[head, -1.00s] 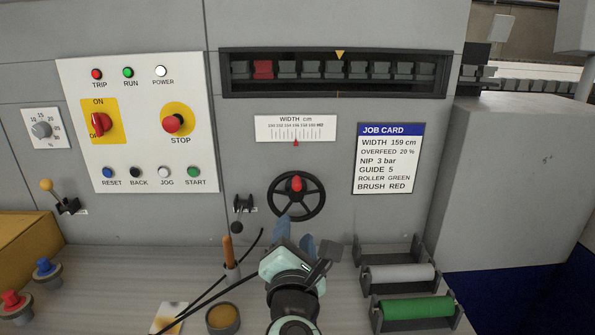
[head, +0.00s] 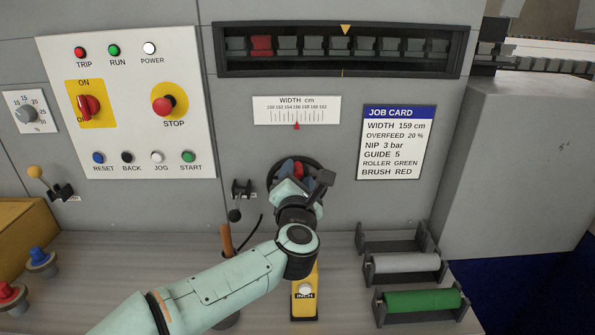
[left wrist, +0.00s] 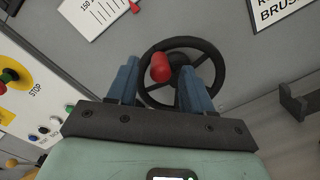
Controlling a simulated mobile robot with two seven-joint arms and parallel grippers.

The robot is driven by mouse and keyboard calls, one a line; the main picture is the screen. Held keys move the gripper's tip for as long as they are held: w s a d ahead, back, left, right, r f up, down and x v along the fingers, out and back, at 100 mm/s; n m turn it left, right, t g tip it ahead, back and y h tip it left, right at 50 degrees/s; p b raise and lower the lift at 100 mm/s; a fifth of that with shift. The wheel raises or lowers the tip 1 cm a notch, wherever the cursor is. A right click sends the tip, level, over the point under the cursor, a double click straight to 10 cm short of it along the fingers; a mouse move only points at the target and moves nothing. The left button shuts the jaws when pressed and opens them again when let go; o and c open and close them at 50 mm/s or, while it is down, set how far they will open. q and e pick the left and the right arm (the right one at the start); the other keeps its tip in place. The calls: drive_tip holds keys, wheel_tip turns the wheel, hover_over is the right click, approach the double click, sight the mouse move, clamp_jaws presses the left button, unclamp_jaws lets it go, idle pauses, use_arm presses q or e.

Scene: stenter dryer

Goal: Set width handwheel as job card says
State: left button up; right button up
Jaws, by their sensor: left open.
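The black width handwheel (head: 318,163) with a red knob (head: 298,170) is on the grey machine front; my gripper hides its lower part. My left gripper (head: 291,169) is open in front of it. In the left wrist view, the red knob (left wrist: 160,67) shows between the open blue fingers (left wrist: 160,85), with the wheel rim (left wrist: 222,72) behind; I cannot tell whether they touch. The width scale (head: 297,110) has its red pointer (head: 297,125) near mid-scale, about 156. The job card (head: 395,143) reads WIDTH 159 cm. My right gripper is not in view.
A switch panel (head: 130,130) with a red stop button (head: 163,105) is left of the wheel. A small black lever (head: 237,190) is close beside it. Grey (head: 405,262) and green (head: 422,299) rollers rest in holders at right. A yellow INCH box (head: 304,307) stands below my arm.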

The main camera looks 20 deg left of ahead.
sight(317, 170)
use_arm(q)
drive_tip(key=shift+x, duration=1.2)
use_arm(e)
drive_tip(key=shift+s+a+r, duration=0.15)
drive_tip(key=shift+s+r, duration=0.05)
